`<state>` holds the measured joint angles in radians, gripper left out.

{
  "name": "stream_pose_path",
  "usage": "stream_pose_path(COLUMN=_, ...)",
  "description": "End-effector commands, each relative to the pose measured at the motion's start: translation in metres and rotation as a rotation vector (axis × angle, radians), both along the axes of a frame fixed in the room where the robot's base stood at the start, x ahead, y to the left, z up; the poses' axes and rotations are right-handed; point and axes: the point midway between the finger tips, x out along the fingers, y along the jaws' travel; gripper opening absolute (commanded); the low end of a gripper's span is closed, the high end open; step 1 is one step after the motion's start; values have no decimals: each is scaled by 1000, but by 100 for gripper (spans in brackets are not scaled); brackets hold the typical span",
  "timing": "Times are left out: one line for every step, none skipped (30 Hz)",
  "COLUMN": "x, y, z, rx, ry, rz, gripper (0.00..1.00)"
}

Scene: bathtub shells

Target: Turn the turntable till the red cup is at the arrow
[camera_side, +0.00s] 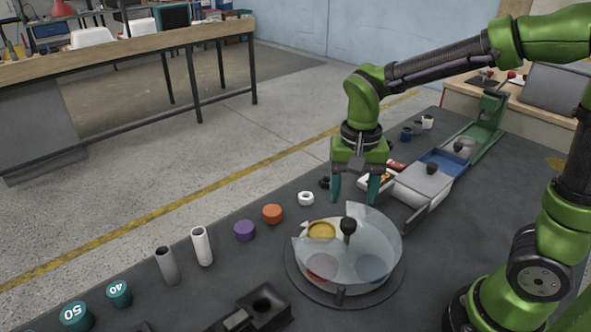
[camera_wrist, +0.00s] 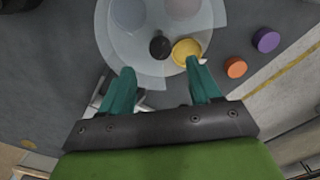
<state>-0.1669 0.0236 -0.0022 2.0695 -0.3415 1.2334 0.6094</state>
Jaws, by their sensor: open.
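The turntable (camera_side: 300,276) is a round dark base with a clear, low-walled cover. Under the cover in the side view, the red cup (camera_side: 322,268) sits front left and a blue-grey cup (camera_side: 369,267) front right. A yellow cup (camera_side: 321,231) sits at the back left, beside a small white pointer (camera_side: 303,225) that looks like the arrow; it also shows in the wrist view (camera_wrist: 203,62). A black knob (camera_side: 348,226) stands up near the middle. My gripper (camera_side: 355,197) is open and empty, above and behind the turntable, fingers pointing down.
Orange (camera_side: 272,214) and purple (camera_side: 244,231) pucks and a white ring (camera_side: 306,198) lie left of the turntable. Upright tubes (camera_side: 201,246) stand farther left. A black block (camera_side: 250,308) is at the front. Trays (camera_side: 425,178) stand behind right.

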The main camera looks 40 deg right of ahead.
Motion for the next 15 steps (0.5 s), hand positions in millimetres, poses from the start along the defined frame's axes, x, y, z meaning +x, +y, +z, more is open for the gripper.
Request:
stream_pose_path(x=-1, y=0, z=-12, rx=0, ry=7, rz=1, gripper=63)
stream_pose_path(x=-1, y=0, z=-19, rx=-1, ry=6, rz=0, gripper=63)
stream_pose_path(x=-1, y=0, z=-27, rx=-1, ry=6, rz=0, gripper=63)
stream_pose_path(x=-1, y=0, z=-33, rx=-1, ry=6, rz=1, gripper=63)
stream_pose_path(x=-1, y=0, z=-38, rx=0, ry=6, rz=1, gripper=63)
stream_pose_path(x=-1, y=0, z=-45, rx=-1, ry=5, rz=0, gripper=63)
stream_pose_path(x=-1, y=0, z=-49, rx=0, ry=6, rz=0, gripper=63)
stream_pose_path(x=-1, y=0, z=-54, rx=0, ry=4, rz=0, gripper=63)
stream_pose_path(x=-1, y=0, z=-59, rx=0, ry=4, rz=0, gripper=63)
stream_pose_path(x=0, y=0, z=-62, rx=1, ry=4, rz=0, gripper=63)
stream_pose_path(x=0, y=0, z=-65, rx=0, ry=3, rz=0, gripper=63)
stream_pose_path(x=0, y=0, z=-68, rx=0, ry=1, rz=0, gripper=63)
stream_pose_path(x=0, y=0, z=-69, rx=0, ry=1, rz=0, gripper=63)
stream_pose_path(x=0, y=0, z=-71, rx=0, ry=1, rz=0, gripper=63)
stream_pose_path(x=0, y=0, z=-73, rx=1, ry=1, rz=0, gripper=63)
